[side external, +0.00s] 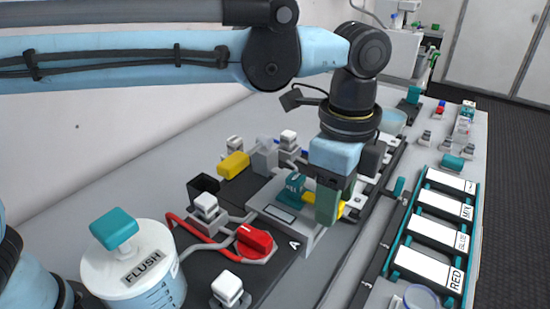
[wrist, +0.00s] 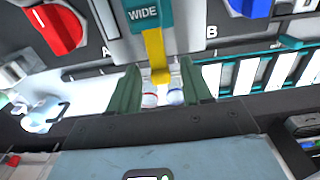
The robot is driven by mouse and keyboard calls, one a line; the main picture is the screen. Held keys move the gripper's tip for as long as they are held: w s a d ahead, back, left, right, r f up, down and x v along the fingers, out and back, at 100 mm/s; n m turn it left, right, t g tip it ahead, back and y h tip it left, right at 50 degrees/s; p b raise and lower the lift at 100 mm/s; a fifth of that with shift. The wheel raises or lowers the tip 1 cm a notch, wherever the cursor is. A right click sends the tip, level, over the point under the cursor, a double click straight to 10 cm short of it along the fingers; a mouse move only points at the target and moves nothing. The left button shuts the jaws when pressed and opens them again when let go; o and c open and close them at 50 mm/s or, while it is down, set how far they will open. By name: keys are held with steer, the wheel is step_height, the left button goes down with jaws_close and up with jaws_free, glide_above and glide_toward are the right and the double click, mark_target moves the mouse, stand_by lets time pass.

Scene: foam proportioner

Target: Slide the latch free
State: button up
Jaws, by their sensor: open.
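A yellow tab (wrist: 155,52), which looks like the latch, sticks out from below a teal block marked WIDE (wrist: 150,14). In the side view the yellow tab (side external: 338,208) shows partly behind a finger, and the teal block (side external: 292,188) stands on a grey housing. My gripper (wrist: 161,75) has two green fingers, open, one on each side of the yellow tab, with a gap visible on both sides in the wrist view. In the side view my gripper (side external: 338,196) is low over the housing's right end. I cannot tell whether a finger touches the tab.
A red knob (side external: 254,239) sits by the letter A, and a blue knob (wrist: 250,7) is near B. A white FLUSH container (side external: 133,270) with a teal cap stands at front left. A teal rack with white labelled panels (side external: 437,232) lies to the right. White-topped knobs crowd the panel.

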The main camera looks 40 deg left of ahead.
jaws_close()
steer(key=shift+d, duration=1.05)
jaws_free()
steer(key=shift+a, duration=0.1)
step_height(320, 180, up, 12)
stand_by(0.4)
steer(key=shift+r, duration=0.1)
